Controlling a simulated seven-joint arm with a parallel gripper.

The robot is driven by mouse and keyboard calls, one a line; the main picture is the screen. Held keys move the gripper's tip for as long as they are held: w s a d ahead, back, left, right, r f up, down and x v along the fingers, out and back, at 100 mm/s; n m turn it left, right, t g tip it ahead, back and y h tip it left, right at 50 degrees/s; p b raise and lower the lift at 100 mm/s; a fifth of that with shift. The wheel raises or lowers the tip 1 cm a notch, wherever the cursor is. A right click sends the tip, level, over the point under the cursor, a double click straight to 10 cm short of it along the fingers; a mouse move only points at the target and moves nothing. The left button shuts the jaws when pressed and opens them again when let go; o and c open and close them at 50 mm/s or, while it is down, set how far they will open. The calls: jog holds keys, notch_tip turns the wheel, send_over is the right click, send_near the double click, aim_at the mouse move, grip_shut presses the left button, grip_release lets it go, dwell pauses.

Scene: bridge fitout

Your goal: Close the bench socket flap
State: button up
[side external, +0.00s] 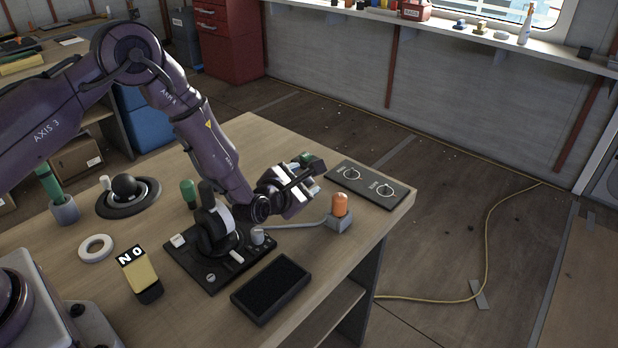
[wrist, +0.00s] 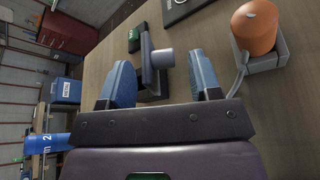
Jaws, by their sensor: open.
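In the wrist view, a dark upright plate with a short grey cylinder (wrist: 162,58) on its face stands between and beyond my fingertips. It looks like the raised flap of the bench socket, with a green part (wrist: 133,40) beside it. My gripper (wrist: 162,78) is open, with blue fingers apart and nothing clearly held. I cannot tell whether a finger touches the flap. In the side view my gripper (side external: 312,184) is low over the bench's far right part. It hides most of the socket there; a bit of green (side external: 304,158) shows behind it.
An orange-topped piece in a grey holder (side external: 339,222), with a cable, stands close to my gripper. A dark panel with two dials (side external: 367,184) lies at the bench's right corner. A lever console (side external: 212,272), a black tray (side external: 271,289) and a green-handled item (side external: 188,190) are nearer.

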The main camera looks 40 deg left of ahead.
aim_at(309, 178)
jog(key=shift+x, duration=1.8)
grip_shut()
